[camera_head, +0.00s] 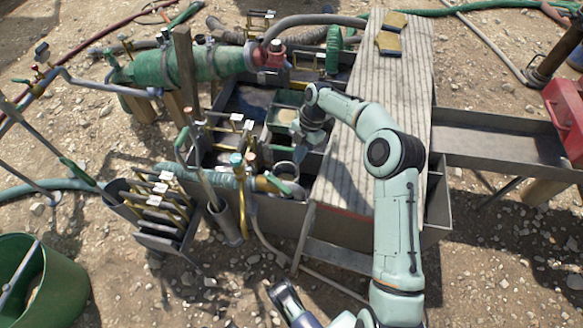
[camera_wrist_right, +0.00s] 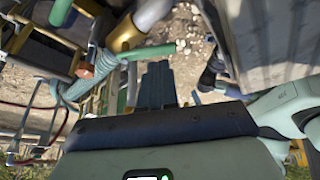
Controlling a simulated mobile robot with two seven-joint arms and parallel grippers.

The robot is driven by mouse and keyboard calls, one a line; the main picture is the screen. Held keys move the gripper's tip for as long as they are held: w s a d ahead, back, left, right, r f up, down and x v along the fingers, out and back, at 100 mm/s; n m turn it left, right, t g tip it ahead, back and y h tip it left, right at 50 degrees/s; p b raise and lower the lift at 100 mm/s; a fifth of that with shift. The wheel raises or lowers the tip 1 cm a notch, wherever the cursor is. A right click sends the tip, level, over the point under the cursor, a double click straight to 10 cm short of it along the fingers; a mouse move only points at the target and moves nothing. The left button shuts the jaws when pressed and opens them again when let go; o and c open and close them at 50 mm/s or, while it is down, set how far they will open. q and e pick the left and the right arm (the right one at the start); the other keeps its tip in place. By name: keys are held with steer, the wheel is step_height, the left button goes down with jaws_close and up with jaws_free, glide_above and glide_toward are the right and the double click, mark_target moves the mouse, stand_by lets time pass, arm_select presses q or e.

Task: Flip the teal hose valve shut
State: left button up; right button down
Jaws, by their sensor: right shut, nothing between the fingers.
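The teal hose (camera_head: 205,174) runs to a brass valve body (camera_head: 263,184) at the front of the metal tank. The valve's green lever (camera_head: 286,187) lies beside the brass part; in the right wrist view the lever (camera_wrist_right: 152,52) lies across the picture just beyond my fingertips. My right gripper (camera_head: 299,156) is shut and empty, pointing down just above and beside the lever; its fingers show in the right wrist view (camera_wrist_right: 156,70). I cannot tell whether they touch the lever. What seems to be my left gripper (camera_head: 284,296) is low in the head view, away from the valve; its fingers are unclear.
A wooden plank (camera_head: 345,150) lies over the tank to the right of my gripper. Several brass-coloured clamps (camera_head: 165,195) stand on a rack to the left. A green pipe (camera_head: 185,66) crosses the back. A green bucket (camera_head: 65,285) stands front left. Gravel ground lies in front.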

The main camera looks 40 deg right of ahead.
mark_target(277, 183)
steer(key=b+x, duration=0.2)
steer(key=x, duration=0.7)
steer(key=shift+s+r, duration=0.1)
steer(key=shift+s, duration=0.05)
steer(key=shift+a+f, duration=0.25)
steer(key=shift+f, duration=0.2)
arm_select(q)
steer(key=shift+g, duration=0.5)
steer(key=s+f, duration=0.1)
steer(key=s+a+f, duration=0.1)
steer(key=f, duration=0.1)
steer(key=shift+f, duration=0.2)
